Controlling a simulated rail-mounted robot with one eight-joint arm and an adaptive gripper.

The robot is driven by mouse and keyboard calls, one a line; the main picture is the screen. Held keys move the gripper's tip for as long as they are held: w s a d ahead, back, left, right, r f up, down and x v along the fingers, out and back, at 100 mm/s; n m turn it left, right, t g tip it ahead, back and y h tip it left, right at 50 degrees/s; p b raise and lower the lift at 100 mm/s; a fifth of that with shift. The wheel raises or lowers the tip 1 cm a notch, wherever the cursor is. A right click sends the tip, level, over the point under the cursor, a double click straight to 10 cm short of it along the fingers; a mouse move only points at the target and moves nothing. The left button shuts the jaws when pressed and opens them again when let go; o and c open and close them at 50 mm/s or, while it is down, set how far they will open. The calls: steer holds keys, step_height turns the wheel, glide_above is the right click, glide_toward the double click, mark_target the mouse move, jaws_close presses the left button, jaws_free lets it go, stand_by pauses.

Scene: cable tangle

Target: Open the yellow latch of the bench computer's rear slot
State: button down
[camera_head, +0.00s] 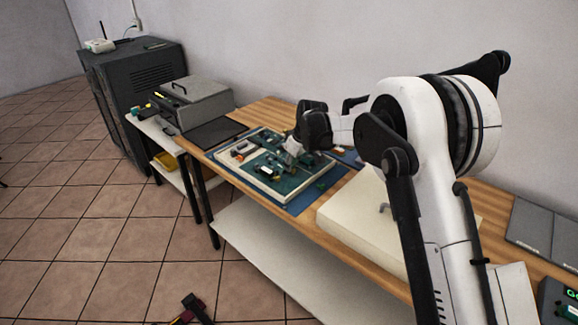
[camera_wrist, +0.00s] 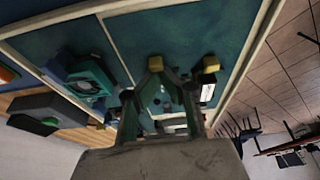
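The bench computer is a shallow, pale-rimmed open case (camera_head: 236,172) with a green board (camera_head: 275,182), lying on a blue mat on the wooden bench. My gripper (camera_head: 292,149) points down over the far part of the board. In the wrist view my gripper (camera_wrist: 160,105) has its fingers apart, with no part clearly held between them. Two yellow blocks show just past the fingers, a left one (camera_wrist: 155,63) and a right one (camera_wrist: 210,64). I cannot tell which is the rear slot's latch, or whether either is open. The fingers hide part of the board.
A green fan-like part (camera_wrist: 90,82) stands on the board left of the fingers. A closed cream case (camera_head: 352,222) lies right of the board. A dark flat pad (camera_head: 214,133) and a grey box (camera_head: 195,101) are to the left. Bare wood (camera_head: 270,112) shows behind the board.

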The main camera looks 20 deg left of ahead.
steer(key=shift+d, duration=0.3)
steer(key=v, duration=1.1)
steer(key=shift+r, duration=0.45)
steer(key=shift+s, duration=0.1)
